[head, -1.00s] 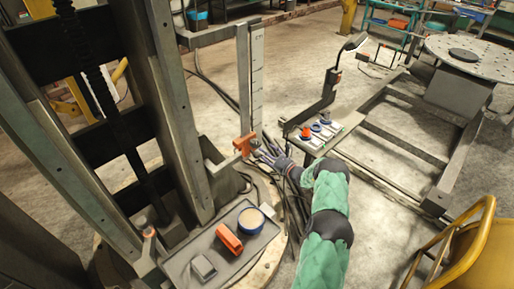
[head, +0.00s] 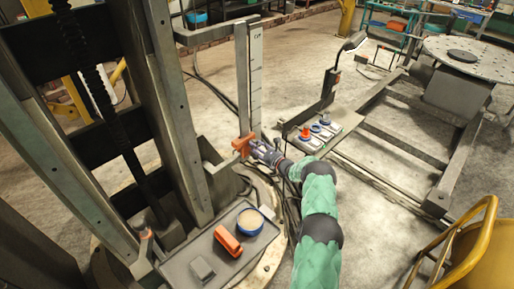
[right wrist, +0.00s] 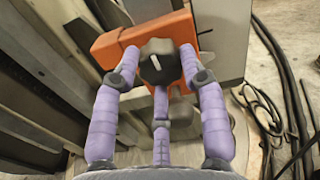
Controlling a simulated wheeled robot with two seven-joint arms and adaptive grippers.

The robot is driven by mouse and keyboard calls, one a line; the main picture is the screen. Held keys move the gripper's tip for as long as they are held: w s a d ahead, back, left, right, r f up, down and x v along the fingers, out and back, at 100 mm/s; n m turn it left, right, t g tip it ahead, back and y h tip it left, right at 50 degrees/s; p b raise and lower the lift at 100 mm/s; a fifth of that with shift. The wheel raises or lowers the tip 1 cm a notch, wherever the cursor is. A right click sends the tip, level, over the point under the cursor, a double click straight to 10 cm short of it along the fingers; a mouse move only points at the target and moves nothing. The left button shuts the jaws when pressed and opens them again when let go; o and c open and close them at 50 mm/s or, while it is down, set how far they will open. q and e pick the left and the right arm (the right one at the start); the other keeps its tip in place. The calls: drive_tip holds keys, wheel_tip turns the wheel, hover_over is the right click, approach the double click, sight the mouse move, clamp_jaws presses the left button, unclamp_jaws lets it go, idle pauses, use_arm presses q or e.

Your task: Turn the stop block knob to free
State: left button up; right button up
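The orange stop block (head: 242,144) sits low on the upright scale post in the head view. In the right wrist view the orange block (right wrist: 118,44) carries a dark round knob (right wrist: 158,64) with a pale pointer line, which stands nearly upright in the picture. My right gripper (right wrist: 158,72) has its fingers spread around the knob, one on each side and one below. I cannot tell if the fingertips touch it. In the head view the right gripper (head: 258,150) is right beside the block. My left gripper is not in view. No lettering by the knob is legible.
A grey tray (head: 178,271) with an orange item (head: 228,241) and a blue-rimmed round tin (head: 250,222) lies in front of the column. Black cables run over the floor beside the post.

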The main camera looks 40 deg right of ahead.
drive_tip(key=shift+n, duration=0.3)
drive_tip(key=n+b, duration=0.4)
drive_tip(key=n, duration=0.1)
drive_tip(key=shift+n, duration=0.3)
drive_tip(key=n+b, duration=0.2)
drive_tip(key=n, duration=0.1)
drive_tip(key=shift+n, duration=0.3)
drive_tip(key=shift+a+n+b, duration=0.1)
drive_tip(key=shift+n+b, duration=0.35)
drive_tip(key=shift+n, duration=0.45)
drive_tip(key=n, duration=0.2)
drive_tip(key=shift+n, duration=1.7)
drive_tip(key=shift+a+f, duration=0.1)
